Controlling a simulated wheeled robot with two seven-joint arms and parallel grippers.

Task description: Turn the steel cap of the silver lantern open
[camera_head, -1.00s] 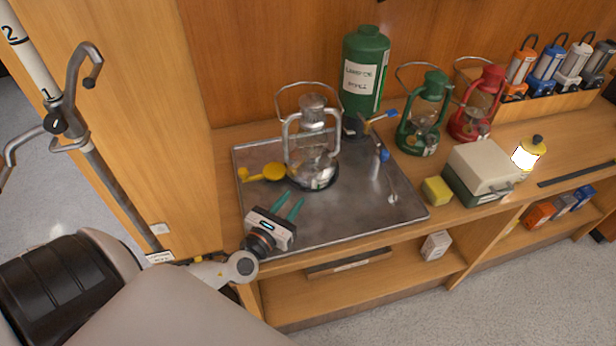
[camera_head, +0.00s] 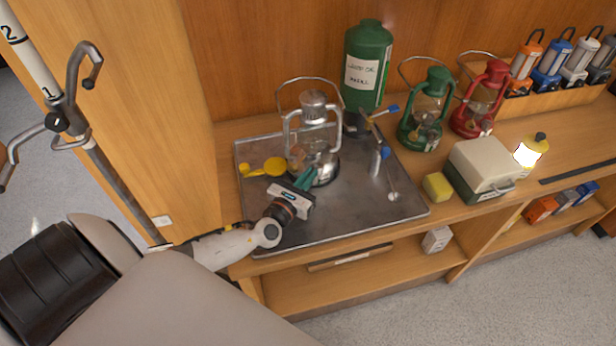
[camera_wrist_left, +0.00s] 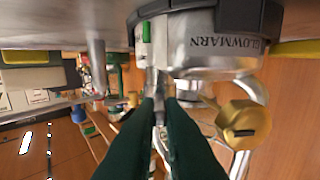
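The silver lantern (camera_head: 313,103) stands upright on the metal tray, with a clear glass and a raised wire handle. Its steel base, lettered GLOWMARN, fills the top of the left wrist view (camera_wrist_left: 205,45). My left gripper (camera_head: 308,177) is at the lantern's front lower side. In the left wrist view its two dark green fingers (camera_wrist_left: 162,92) point at the base with a narrow gap between them. A small steel part shows by the fingertips; I cannot tell whether it is the cap or whether they touch it. A round brass-coloured part (camera_wrist_left: 243,125) is to their right. My right gripper is not in view.
The tray (camera_head: 350,215) also holds a yellow funnel-like piece (camera_head: 272,167) left of the lantern and blue-topped tools at right. A green fuel canister (camera_head: 367,65), green lantern (camera_head: 427,110), red lantern (camera_head: 482,100), yellow block (camera_head: 437,187) and lidded box (camera_head: 485,165) stand around it.

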